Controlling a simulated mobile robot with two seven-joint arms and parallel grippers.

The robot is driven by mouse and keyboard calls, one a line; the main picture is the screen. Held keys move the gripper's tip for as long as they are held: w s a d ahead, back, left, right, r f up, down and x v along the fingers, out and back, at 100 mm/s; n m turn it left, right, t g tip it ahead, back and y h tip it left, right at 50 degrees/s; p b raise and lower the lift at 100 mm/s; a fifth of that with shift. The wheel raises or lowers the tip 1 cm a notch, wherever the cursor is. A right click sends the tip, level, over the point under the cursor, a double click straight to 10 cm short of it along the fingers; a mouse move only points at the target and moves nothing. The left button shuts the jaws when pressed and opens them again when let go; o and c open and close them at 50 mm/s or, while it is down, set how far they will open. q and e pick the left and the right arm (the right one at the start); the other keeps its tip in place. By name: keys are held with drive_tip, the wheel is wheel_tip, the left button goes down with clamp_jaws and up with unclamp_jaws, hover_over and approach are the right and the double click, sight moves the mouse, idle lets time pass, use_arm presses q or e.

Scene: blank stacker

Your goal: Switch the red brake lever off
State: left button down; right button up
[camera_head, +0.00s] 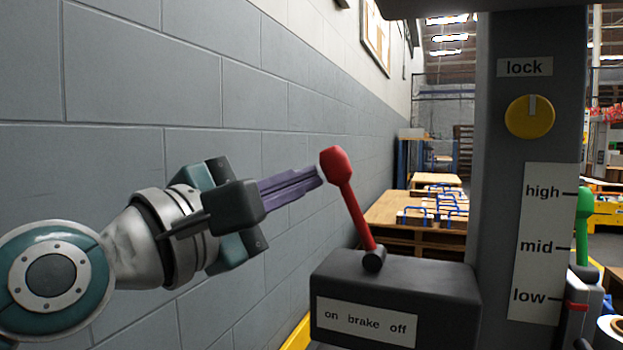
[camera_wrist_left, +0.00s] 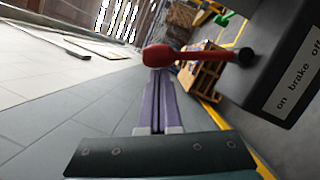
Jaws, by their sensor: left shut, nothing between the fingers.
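The red brake lever (camera_head: 351,200) rises from a dark grey box (camera_head: 440,287) and leans left, towards the "on" end of its label (camera_head: 366,322). My left gripper (camera_head: 322,174) is shut with nothing between its purple fingers. Its fingertips are at the left side of the lever's red knob, touching it or very near. In the left wrist view the knob (camera_wrist_left: 158,56) lies just beyond the fingertips (camera_wrist_left: 158,72), and the lever's pivot (camera_wrist_left: 245,56) is to the right. My right gripper is not in view.
A grey column (camera_head: 497,130) stands right of the brake box, with a yellow lock knob (camera_head: 530,117) and a high-mid-low scale (camera_head: 543,240). A green-knobbed lever (camera_head: 583,215) is beyond it. A grey block wall (camera_head: 150,80) runs along the left. Wooden tables (camera_head: 400,208) stand behind.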

use_arm(q)
drive_tip(key=shift+s+d+r+m+g+p, duration=0.25)
drive_tip(key=shift+d+r+m+p, duration=0.35)
drive_tip(key=shift+p, duration=0.75)
drive_tip(key=s+d+r+m+g+y+p, duration=0.1)
drive_tip(key=d+m+p, duration=0.6)
drive_tip(key=p, duration=0.8)
drive_tip(key=shift+s+d+r+m+g+y, duration=0.2)
drive_tip(key=shift+s+d+m+g+y, duration=0.3)
drive_tip(key=shift+s+m, duration=0.45)
drive_tip(key=shift+a, duration=0.1)
drive_tip(key=shift+p, duration=0.3)
